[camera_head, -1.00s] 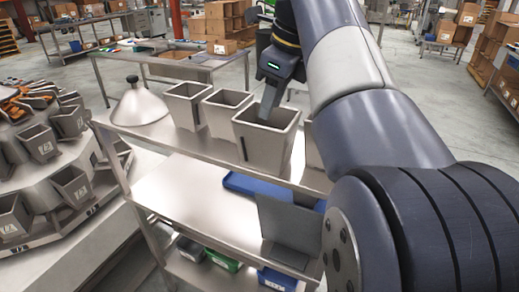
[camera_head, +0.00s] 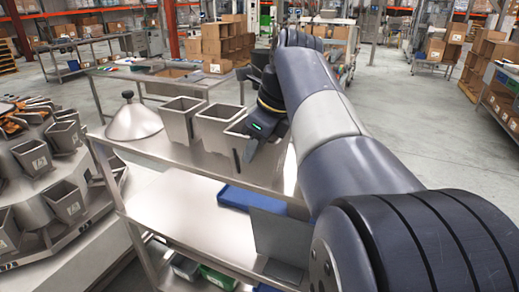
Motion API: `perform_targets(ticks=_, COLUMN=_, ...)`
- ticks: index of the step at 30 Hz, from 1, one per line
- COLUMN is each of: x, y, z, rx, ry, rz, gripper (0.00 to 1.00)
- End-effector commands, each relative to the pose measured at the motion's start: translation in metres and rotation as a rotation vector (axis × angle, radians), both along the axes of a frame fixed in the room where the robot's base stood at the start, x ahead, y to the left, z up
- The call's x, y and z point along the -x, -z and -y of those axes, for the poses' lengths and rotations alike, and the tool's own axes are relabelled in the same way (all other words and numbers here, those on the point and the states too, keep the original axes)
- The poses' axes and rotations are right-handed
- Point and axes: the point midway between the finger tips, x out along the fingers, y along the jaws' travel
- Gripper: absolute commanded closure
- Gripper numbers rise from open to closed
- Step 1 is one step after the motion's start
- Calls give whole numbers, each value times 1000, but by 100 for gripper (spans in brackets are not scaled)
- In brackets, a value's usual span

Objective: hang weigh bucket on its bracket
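Grey metal weigh buckets stand in a row on the steel cart's top shelf: a left one (camera_head: 182,122), a middle one (camera_head: 212,130) and a third (camera_head: 231,141) partly hidden by my gripper. My gripper (camera_head: 248,152) points down at the third bucket, with a finger overlapping its near side. I cannot tell whether the fingers touch or grip it. The round weigher (camera_head: 35,205) at the left carries several similar buckets around its rim. I cannot make out which bracket is meant.
A metal cone (camera_head: 133,122) with a dark knob stands at the top shelf's left end. The lower shelf (camera_head: 185,207) holds a blue tray (camera_head: 236,199) and a grey angled plate (camera_head: 278,238). A work table (camera_head: 160,77) stands behind. My arm covers the cart's right side.

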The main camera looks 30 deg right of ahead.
Motion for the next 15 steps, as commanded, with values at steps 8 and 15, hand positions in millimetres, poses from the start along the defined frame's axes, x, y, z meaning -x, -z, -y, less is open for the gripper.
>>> perform_targets(ticks=8, x=-6, y=16, z=-3, rx=1, ry=0, rz=-1, gripper=66)
perform_targets(ticks=15, x=-5, y=15, z=-3, rx=1, ry=0, rz=-1, gripper=76)
